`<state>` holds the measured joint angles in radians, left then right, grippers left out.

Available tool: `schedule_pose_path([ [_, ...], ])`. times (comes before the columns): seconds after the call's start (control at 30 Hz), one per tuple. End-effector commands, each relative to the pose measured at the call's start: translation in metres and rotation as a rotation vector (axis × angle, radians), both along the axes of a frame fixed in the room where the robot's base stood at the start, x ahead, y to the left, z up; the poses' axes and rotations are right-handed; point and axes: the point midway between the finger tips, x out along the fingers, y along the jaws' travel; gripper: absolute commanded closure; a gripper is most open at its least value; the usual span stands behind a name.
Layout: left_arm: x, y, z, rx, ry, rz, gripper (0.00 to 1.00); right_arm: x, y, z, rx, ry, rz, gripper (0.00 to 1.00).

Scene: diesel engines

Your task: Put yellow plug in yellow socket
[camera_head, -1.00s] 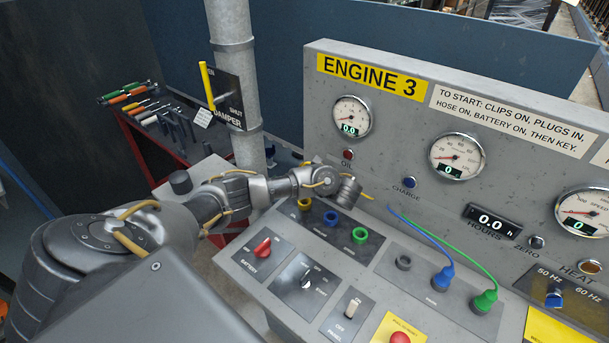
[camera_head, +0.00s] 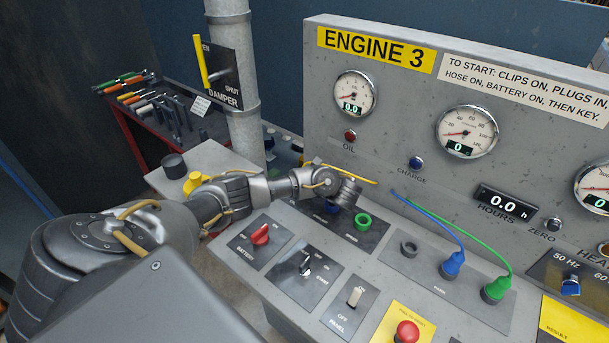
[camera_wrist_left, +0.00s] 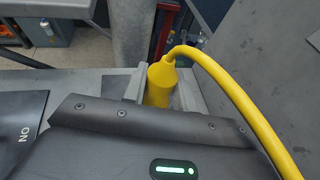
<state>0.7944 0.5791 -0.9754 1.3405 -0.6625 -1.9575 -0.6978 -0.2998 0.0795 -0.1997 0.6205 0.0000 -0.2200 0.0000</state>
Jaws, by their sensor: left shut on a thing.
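My left gripper (camera_wrist_left: 160,97) is shut on the yellow plug (camera_wrist_left: 160,82) in the left wrist view. The plug is upright between the fingers, with its yellow cable (camera_wrist_left: 222,80) leaving the top and curving right. In the head view my left wrist hides the plug and the fingers; the yellow cable (camera_head: 352,175) shows behind the wrist. The yellow socket is hidden behind my left arm, and I cannot tell whether the plug touches it. The blue socket (camera_head: 332,208) and green socket (camera_head: 362,221) show beside the wrist. My right gripper is not in view.
A blue plug (camera_head: 452,264) and a green plug (camera_head: 495,289) with cables stand on the panel at right, beside an empty grey holder (camera_head: 408,248). Battery switch (camera_head: 261,234) and red button (camera_head: 406,332) are nearer. The gauge panel (camera_head: 320,110) rises behind.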

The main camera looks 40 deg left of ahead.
Motion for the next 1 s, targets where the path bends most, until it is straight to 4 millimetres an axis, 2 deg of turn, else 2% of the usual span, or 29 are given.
schedule_pose_path([
  [0.1, 0.0001, 0.0001, -0.0061, 0.0, -0.001, 0.0, 0.96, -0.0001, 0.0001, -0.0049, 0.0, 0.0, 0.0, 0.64],
  [0.43, 0.0001, -0.0001, -0.0071, 0.0, -0.001, 0.0, 0.96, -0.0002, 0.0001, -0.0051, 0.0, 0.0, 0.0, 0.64],
  [0.47, 0.0001, -0.0001, -0.0071, 0.0, -0.001, 0.0, 0.71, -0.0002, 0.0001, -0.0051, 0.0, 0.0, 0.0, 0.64],
  [0.63, 0.0002, -0.0001, -0.0071, 0.0, -0.001, 0.0, 0.49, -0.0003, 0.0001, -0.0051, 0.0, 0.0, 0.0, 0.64],
  [1.0, -0.0007, -0.0047, -0.0049, -0.001, 0.0, -0.002, 0.47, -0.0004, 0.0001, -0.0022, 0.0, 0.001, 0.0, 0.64],
])
